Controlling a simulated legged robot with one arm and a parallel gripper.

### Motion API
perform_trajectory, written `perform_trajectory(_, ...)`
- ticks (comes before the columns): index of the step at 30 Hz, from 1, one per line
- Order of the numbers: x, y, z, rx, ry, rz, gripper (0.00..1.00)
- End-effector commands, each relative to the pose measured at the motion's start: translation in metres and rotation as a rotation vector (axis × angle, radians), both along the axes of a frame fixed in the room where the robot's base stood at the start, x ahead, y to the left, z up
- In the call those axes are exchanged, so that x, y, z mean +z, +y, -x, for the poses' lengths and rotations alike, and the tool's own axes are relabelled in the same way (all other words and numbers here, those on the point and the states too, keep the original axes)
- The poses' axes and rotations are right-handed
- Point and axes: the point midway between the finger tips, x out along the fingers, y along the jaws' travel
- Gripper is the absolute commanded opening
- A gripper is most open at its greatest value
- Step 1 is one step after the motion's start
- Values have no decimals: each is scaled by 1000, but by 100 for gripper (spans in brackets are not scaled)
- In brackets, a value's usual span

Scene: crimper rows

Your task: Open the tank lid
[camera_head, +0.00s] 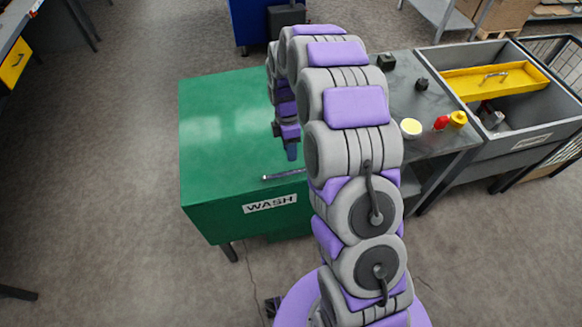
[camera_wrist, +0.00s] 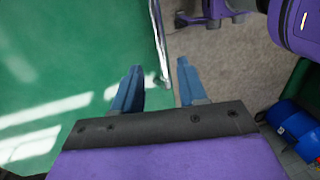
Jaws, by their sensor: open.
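The green tank marked WASH (camera_head: 270,203) stands in the middle of the head view, and its flat green lid (camera_head: 220,120) lies shut on top. A thin metal bar handle (camera_head: 280,175) runs along the lid's front edge; its right part is hidden behind my arm. My gripper (camera_head: 291,152) points down above the lid, just behind the handle in the picture. In the wrist view my gripper (camera_wrist: 158,67) is open and empty. The handle (camera_wrist: 159,35) runs up the picture in line with the gap between the fingers; I cannot tell how far below the fingertips it is.
A grey bench (camera_head: 410,90) with a white bowl (camera_head: 411,128) and small red and yellow items stands right of the tank. Beyond it is a grey sink (camera_head: 545,120) with a yellow tray (camera_head: 495,82). The floor left of the tank is clear.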

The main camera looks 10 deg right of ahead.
Motion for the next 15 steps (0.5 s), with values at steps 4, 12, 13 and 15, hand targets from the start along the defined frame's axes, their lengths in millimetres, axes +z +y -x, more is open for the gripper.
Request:
perform_trajectory(4,-30,-1,6,-2,2,-1,42)
perform_trajectory(12,-70,-1,14,-2,2,0,42)
perform_trajectory(13,-72,-1,15,-2,2,0,42)
perform_trajectory(15,-77,-1,16,-1,2,0,42)
